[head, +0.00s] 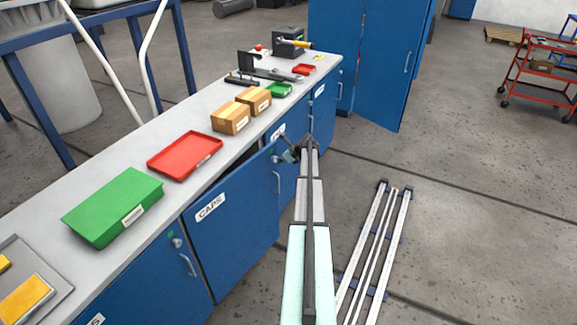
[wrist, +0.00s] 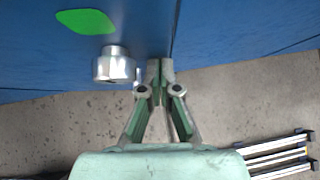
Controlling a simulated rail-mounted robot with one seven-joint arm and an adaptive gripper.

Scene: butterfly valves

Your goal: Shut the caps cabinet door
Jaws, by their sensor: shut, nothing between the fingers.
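The caps cabinet door (head: 235,215) is a blue door labelled CAPS in the front of the long workbench. It stands ajar, with a dark gap along its top edge that widens toward its right side. Its handle (head: 277,182) is on the right side. My gripper (head: 289,155) is at the upper right corner of this door. In the wrist view my gripper (wrist: 154,68) is shut and empty, its fingertips close to a blue panel edge, beside a silver lock knob (wrist: 113,66) and below a green patch (wrist: 85,21). Whether the fingertips touch the door I cannot tell.
A neighbouring blue door (head: 150,275) left of it looks closed. The bench top holds a green box (head: 113,205), a red tray (head: 185,155) and cardboard boxes (head: 230,118). Metal rails (head: 375,250) lie on the floor to the right. A tall blue cabinet door (head: 390,65) stands open behind.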

